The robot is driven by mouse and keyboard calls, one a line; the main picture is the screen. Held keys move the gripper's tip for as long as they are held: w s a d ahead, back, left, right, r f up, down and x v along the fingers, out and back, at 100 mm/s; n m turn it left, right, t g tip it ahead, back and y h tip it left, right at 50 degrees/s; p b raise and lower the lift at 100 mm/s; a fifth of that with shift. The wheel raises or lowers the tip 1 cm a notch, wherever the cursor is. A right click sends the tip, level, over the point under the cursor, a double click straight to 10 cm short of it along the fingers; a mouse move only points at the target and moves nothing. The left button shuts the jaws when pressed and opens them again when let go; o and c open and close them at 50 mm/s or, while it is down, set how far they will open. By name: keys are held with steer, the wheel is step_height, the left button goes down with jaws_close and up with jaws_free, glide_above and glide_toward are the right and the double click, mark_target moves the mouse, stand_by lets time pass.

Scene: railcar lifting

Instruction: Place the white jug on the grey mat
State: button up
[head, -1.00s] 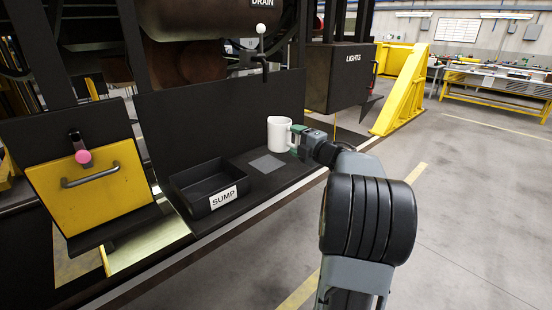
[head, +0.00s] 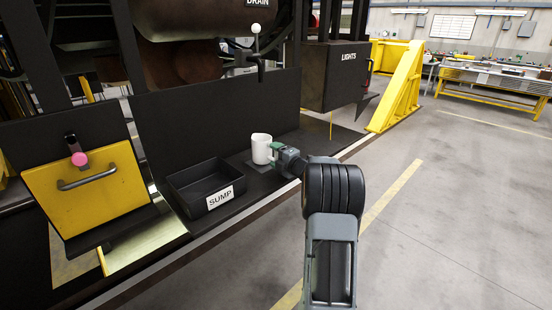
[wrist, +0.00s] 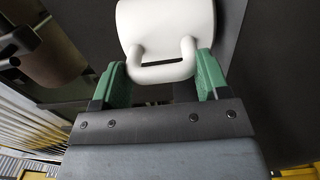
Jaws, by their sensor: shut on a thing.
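The white jug (head: 261,149) is upright at or just above the grey mat (head: 257,168) on the black shelf in the head view. The jug hides most of the mat, and I cannot tell whether its base touches it. My gripper (head: 275,151) is at the right side of the jug, shut on its handle. In the wrist view the white jug (wrist: 165,28) fills the top middle, with its handle between the green fingers of my gripper (wrist: 162,75).
The black tray labelled SUMP (head: 205,187) stands on the shelf just left of the mat. A black back panel (head: 215,115) rises behind. A drain lever with a white knob (head: 256,30) hangs above. A yellow panel with a handle (head: 88,185) is at the left.

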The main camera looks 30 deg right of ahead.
steer(key=shift+f, duration=0.4)
steer(key=shift+f, duration=0.15)
steer(key=o, duration=1)
steer(key=shift+c, duration=0.2)
